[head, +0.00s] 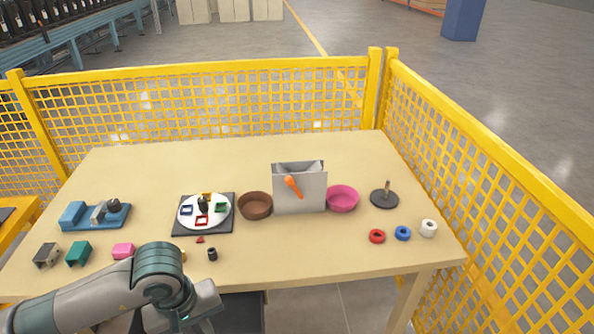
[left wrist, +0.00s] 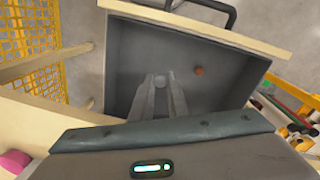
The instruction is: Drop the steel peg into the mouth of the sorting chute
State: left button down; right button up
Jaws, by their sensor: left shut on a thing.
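The sorting chute looks to be the grey box (head: 299,190) with an open top and an orange lever on its front, standing upright mid-table in the head view. My left gripper (left wrist: 161,79) points down into an open grey drawer (left wrist: 120,60) in the left wrist view. Its fingers are close together on a small grey thing, which fits the steel peg, mostly hidden between the fingertips. In the head view the left gripper is low at the table's front edge, left of and well below the chute, its tips out of clear sight. My right gripper is not in view.
A brown bowl (head: 255,206) and a pink bowl (head: 342,199) flank the chute. A reddish-brown round thing (left wrist: 199,71) lies in the drawer, which has a dark handle (left wrist: 225,12). A dark board with a white disc (head: 187,214) is left. The table's back is clear.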

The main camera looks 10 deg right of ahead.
pick_arm(q)
jog(key=w+a+r+m, duration=0.2)
jog(key=a+r+m, duration=0.2)
jog(key=a+r, duration=0.3)
notch_tip(320, 180, up, 3)
jog(key=shift+w+r, duration=0.15)
jog(key=shift+a, duration=0.1)
